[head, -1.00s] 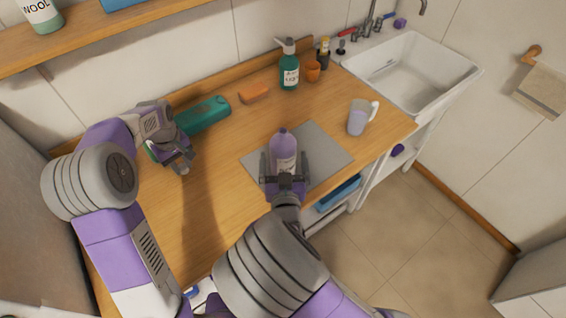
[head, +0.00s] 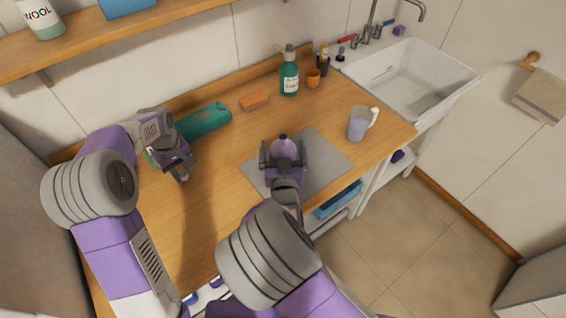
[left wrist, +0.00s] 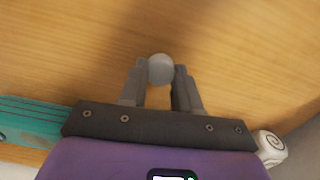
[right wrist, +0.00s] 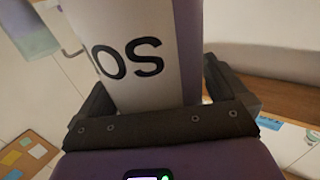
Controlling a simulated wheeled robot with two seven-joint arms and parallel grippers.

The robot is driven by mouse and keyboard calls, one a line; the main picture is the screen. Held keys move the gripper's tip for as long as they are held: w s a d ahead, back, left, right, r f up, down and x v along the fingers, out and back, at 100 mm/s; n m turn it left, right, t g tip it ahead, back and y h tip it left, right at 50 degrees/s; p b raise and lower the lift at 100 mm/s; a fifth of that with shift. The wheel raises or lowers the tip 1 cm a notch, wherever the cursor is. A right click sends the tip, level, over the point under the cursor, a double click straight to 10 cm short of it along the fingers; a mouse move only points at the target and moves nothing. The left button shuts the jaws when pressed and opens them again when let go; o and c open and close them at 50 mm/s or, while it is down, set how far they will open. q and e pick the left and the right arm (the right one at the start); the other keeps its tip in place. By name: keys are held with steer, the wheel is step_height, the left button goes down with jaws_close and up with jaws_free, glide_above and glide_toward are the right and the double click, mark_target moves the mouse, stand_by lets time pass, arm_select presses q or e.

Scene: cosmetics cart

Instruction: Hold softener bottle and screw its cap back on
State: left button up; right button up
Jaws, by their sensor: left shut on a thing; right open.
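The softener bottle (head: 284,146) is purple and stands upright on a grey mat (head: 325,160) in the head view. Its white label, with the letters "OS" (right wrist: 135,62), fills the right wrist view. My right gripper (head: 283,162) is open, with one finger on each side of the bottle; whether they touch it I cannot tell. My left gripper (head: 182,174) is shut on a round grey cap (left wrist: 160,69), held over the wooden counter at the left, apart from the bottle. The bottle's top faces the head camera, and its lower part is hidden by my right gripper.
Behind stand a teal bottle lying down (head: 205,120), an orange block (head: 254,100), a green pump bottle (head: 289,78) and an orange cup (head: 313,79). A mug (head: 359,124) stands right of the mat, before the sink (head: 410,72). The counter between my grippers is clear.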

steer(key=shift+c, duration=0.2)
